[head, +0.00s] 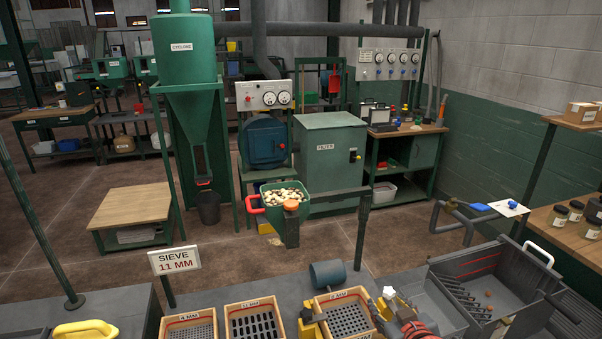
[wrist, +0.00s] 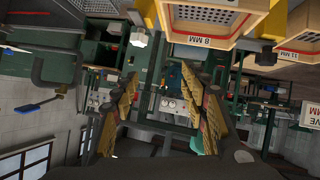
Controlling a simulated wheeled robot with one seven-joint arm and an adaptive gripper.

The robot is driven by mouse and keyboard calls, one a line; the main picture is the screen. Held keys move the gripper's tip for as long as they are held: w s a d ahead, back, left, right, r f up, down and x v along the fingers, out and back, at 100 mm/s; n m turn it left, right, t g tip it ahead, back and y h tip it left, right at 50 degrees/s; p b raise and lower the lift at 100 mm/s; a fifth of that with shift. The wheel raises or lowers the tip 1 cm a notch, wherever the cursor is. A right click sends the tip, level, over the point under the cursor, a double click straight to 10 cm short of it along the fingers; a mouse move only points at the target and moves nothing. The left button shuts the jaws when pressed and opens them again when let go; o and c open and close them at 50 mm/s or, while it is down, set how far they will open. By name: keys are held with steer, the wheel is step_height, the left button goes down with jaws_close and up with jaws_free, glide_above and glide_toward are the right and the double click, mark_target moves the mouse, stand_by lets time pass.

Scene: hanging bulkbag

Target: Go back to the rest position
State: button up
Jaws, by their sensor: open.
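My gripper (wrist: 165,100) is open in the wrist view, its two yellow-padded fingers wide apart with nothing between them. The wrist picture is upside down. Sieve trays stand along the near bench in the head view: a wooden tray with a slotted bottom (head: 254,320), a tray with round holes (head: 348,315) and one at the left (head: 188,326). A tray marked 8 MM (wrist: 222,18) is at the top of the wrist view, apart from my fingers. A sign reading SIEVE 11 MM (head: 175,260) stands behind the trays.
A green hopper of pale lumps (head: 285,197) is beyond the bench. A grey bin (head: 480,290) with a handle is at the right. A green cyclone (head: 185,60) and filter cabinet (head: 330,150) stand behind. Floor is clear around the wooden table (head: 133,203).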

steer(key=s+a+r+m+g, duration=0.1)
steer(key=s+r+g, duration=0.2)
steer(key=s, duration=0.8)
steer(key=s+a+r+m+g, duration=0.1)
steer(key=s+r+m+g, duration=0.1)
steer(key=s, duration=0.9)
step_height(320, 180, up, 2)
steer(key=shift+r+g, duration=0.15)
steer(key=shift+g, duration=0.65)
